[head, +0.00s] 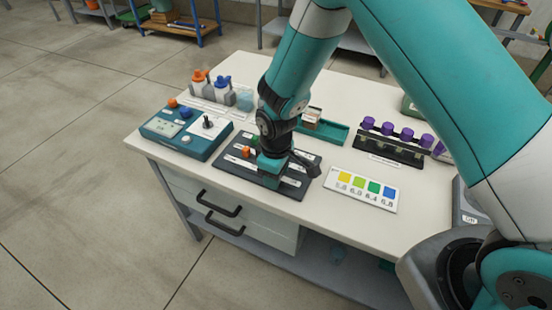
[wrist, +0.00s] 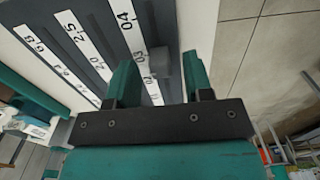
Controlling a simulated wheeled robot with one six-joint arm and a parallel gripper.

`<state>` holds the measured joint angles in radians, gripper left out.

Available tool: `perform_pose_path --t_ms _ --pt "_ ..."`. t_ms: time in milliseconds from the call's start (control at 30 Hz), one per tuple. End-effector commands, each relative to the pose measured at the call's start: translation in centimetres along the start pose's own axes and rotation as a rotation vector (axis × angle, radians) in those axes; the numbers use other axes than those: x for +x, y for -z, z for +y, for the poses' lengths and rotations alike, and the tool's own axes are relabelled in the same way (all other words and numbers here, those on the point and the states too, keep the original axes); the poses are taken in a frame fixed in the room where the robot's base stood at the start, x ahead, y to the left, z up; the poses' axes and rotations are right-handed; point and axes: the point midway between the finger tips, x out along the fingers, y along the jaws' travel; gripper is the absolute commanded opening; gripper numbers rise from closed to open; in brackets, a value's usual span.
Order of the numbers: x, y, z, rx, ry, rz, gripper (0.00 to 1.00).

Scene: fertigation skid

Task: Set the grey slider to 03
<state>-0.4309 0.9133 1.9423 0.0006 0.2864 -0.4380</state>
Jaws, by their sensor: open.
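The dark slider panel (head: 313,162) lies near the front edge of the bench, with white scale strips. In the wrist view the panel (wrist: 88,35) shows several strips, and the one nearest my gripper has a scale (wrist: 127,32) with 04 at the top and 03 lower down. The grey slider (wrist: 163,64) is a small block between my fingers, near the 03 mark; its exact reading is unclear. My gripper (head: 271,176) is low over the panel, and in the wrist view its jaws (wrist: 159,78) are open astride the slider, which is closer to the right finger.
An orange knob (head: 246,151) stands on the panel beside my gripper. A teal control box (head: 180,146) is to the left, a colour chart (head: 361,189) to the right, and a rack of purple-capped vials (head: 388,152) behind it. Bottles (head: 209,88) and a green tray (head: 332,133) stand farther back.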

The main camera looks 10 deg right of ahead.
Motion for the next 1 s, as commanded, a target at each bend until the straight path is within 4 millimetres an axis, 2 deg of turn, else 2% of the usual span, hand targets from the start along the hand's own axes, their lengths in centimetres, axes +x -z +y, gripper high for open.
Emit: perform_pose_path --t_ms 167,600,800,1000 --pt "-2.8 0.1 0.1 0.0 -0.002 0.005 0.47" --pt "-13.6 0.1 0.1 0.001 -0.003 0.007 0.47" --pt "-16.4 0.0 0.0 0.001 -0.002 0.003 0.47" --pt "-17.1 0.0 0.0 0.001 -0.001 0.001 0.47"
